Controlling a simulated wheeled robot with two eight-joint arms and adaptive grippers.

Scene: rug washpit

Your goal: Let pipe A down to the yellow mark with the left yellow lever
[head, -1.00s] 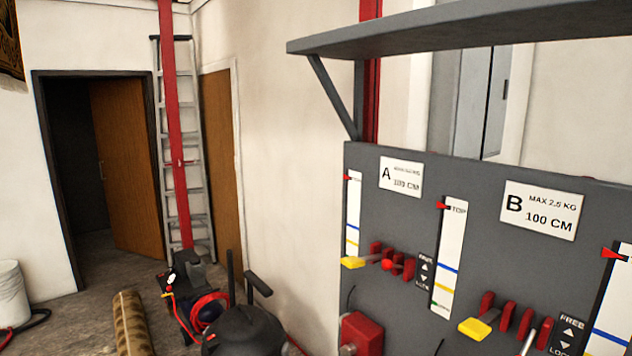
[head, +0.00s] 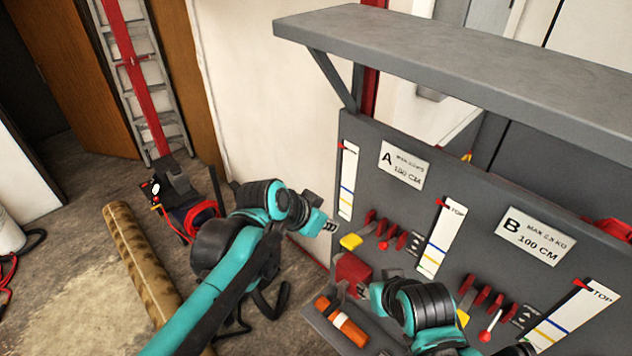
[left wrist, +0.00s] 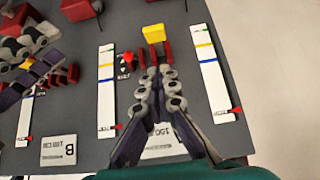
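The left yellow lever (head: 350,241) sits under the plate marked A (head: 404,163) on the grey panel. It also shows in the left wrist view (left wrist: 153,32). The white scale (head: 347,180) left of plate A has blue and yellow lines, and its red pointer (head: 342,146) is at the top. My left gripper (head: 330,226) is just left of the lever and apart from it. In the left wrist view its fingertips (left wrist: 160,72) are together and empty, pointing at the lever. My right gripper (head: 362,292) is near a red box; its fingers are unclear. Pipe A itself cannot be identified.
A red box (head: 351,272) and an orange cylinder (head: 342,322) are below the lever. Red levers (head: 385,228) stand right beside it. A second yellow lever (head: 463,318) is under plate B (head: 535,235). A shelf (head: 450,60) overhangs the panel. A rolled rug (head: 145,265) lies left.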

